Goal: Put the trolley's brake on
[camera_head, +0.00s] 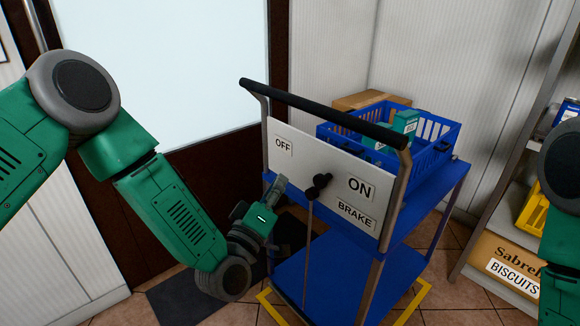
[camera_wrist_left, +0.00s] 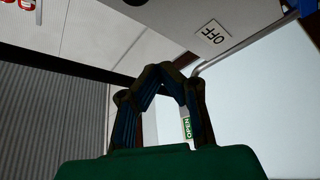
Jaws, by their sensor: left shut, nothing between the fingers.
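The trolley's white panel (camera_head: 300,160) stands below its black push handle (camera_head: 325,112). It carries an OFF label (camera_head: 283,145) at left, an ON label (camera_head: 360,187) at right and a BRAKE label (camera_head: 355,214) below that. A black brake lever (camera_head: 321,181) sits near the panel's middle, with a thin rod running down below it. My left gripper (camera_head: 280,184) is shut and empty, low by the panel's left edge, left of the lever and apart from it. In the left wrist view its fingers (camera_wrist_left: 163,75) meet below the OFF label (camera_wrist_left: 213,33). My right gripper is out of view.
A blue crate (camera_head: 440,140) with a green box (camera_head: 404,122) and a cardboard box (camera_head: 372,99) ride on the upper deck. Yellow floor marking (camera_head: 268,303) lies under the trolley. Shelving with a biscuits carton (camera_head: 505,265) stands at right, a door (camera_head: 190,70) at left.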

